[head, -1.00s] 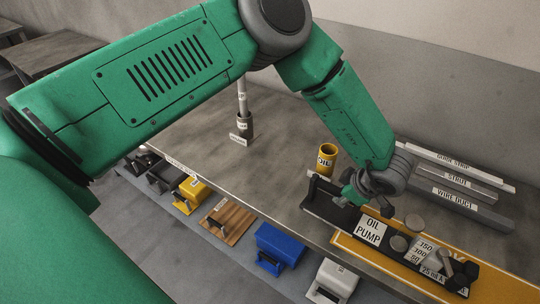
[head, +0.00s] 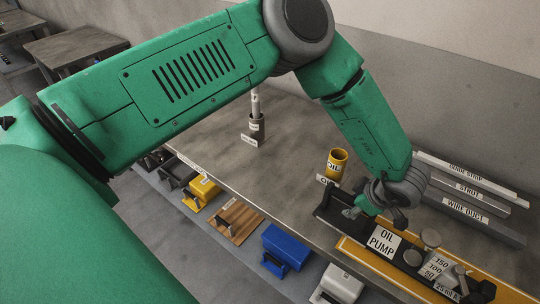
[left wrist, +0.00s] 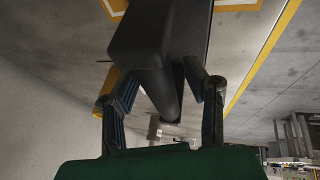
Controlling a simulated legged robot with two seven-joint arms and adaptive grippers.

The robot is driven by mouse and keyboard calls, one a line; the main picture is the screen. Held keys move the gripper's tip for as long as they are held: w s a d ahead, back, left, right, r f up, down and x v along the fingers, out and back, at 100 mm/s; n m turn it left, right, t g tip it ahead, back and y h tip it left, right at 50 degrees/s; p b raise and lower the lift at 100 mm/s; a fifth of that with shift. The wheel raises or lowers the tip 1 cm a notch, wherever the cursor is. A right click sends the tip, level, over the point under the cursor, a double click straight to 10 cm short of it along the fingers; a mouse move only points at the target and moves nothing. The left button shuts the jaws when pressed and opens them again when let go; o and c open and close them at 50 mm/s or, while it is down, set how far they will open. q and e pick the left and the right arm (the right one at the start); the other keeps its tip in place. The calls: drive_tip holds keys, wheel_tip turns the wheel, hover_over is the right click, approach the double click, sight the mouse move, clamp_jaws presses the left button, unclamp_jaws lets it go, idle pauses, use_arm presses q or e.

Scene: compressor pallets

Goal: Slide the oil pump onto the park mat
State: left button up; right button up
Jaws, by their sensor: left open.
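The oil pump is a long black unit with a white "OIL PUMP" label (head: 385,242) and round grey caps along its top. Its right part lies over the yellow-bordered park mat (head: 372,264); its left end with the dark handle reaches past the mat's left edge onto bare bench. My left gripper (head: 366,207) is at the pump's left part, beside the handle. In the left wrist view, my left gripper's fingers (left wrist: 165,98) stand apart on either side of a dark bar, with no visible grip on it. My right gripper is not in view.
A yellow oil cup (head: 337,164) stands just behind the pump's left end. Long grey bars, including the wire duct (head: 465,208), lie behind the pump. A dark holder (head: 257,126) stands farther back. Blue (head: 286,246), yellow and white units sit below the bench's front edge. The bench's middle-left is clear.

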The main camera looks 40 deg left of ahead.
use_arm(q)
drive_tip(key=shift+d+r, duration=0.1)
drive_tip(key=shift+d+r, duration=0.2)
drive_tip(key=shift+r, duration=0.1)
drive_tip(key=v, duration=1.1)
drive_tip(key=shift+a, duration=0.2)
drive_tip(key=shift+s+d, duration=0.1)
